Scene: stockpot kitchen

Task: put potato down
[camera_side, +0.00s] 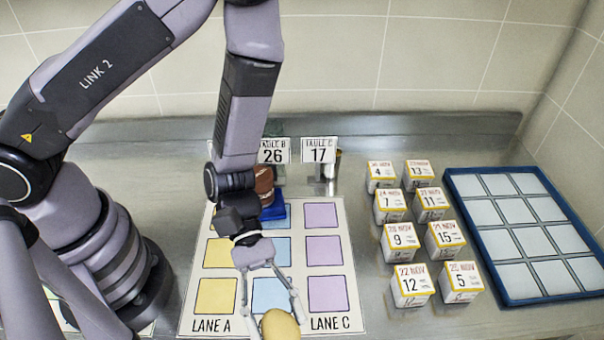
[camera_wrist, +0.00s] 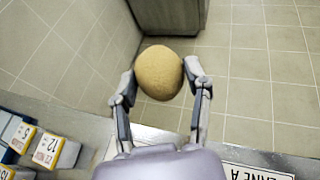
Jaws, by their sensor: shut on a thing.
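A tan, rounded potato (camera_side: 281,325) is between the fingertips of my gripper (camera_side: 271,312), low in the side view and cut by its bottom edge. My gripper is shut on it. In the wrist view the potato (camera_wrist: 158,72) is clasped from both sides, with floor tiles behind it, out past the counter's edge. The white lane mat (camera_side: 187,312) has yellow, blue and purple squares. My wrist covers part of its middle lane. The yellow (camera_side: 216,296) and purple (camera_side: 327,294) front squares are bare.
Several dated boxes (camera_side: 411,285) stand right of the mat. A blue-framed tray (camera_side: 457,215) with pale cells lies farther right. Number signs (camera_side: 319,150) stand at the back. A brown item (camera_side: 265,183) on a blue base (camera_side: 274,211) is partly hidden behind my wrist.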

